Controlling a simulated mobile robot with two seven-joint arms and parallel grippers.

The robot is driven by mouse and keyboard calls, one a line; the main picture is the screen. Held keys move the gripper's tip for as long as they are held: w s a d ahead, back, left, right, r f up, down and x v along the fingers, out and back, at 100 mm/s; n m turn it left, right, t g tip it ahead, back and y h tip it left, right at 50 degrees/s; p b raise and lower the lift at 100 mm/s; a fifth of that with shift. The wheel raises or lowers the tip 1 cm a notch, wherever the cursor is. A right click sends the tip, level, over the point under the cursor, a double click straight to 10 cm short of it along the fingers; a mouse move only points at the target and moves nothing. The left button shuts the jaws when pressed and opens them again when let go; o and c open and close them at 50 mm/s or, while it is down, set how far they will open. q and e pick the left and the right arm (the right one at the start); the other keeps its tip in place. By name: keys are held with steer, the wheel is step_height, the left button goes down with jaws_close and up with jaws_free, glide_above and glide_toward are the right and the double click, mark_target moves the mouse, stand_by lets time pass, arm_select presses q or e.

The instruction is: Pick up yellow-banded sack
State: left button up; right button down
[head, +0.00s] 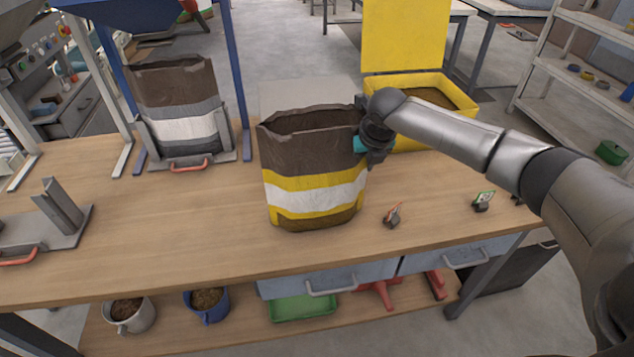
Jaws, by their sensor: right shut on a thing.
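The yellow-banded sack (313,195) is brown with yellow and white bands and an open top. It stands upright at the middle of the wooden table; I cannot tell whether its base touches the tabletop. My right gripper (364,143) reaches in from the right and is shut on the sack's upper right edge. Its fingers are partly hidden by the wrist. My left gripper is not in view.
A brown sack with grey and white bands (187,132) stands in a holder at the back left. A yellow bin (462,112) is behind my right arm. Small card holders (392,215) stand on the right. The table's front middle is clear.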

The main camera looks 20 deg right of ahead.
steer(key=shift+w+r, duration=0.1)
steer(key=shift+r, duration=0.05)
step_height(320, 180, up, 20)
steer(key=p, duration=0.3)
stand_by(0.4)
steer(key=shift+a, duration=0.1)
stand_by(0.6)
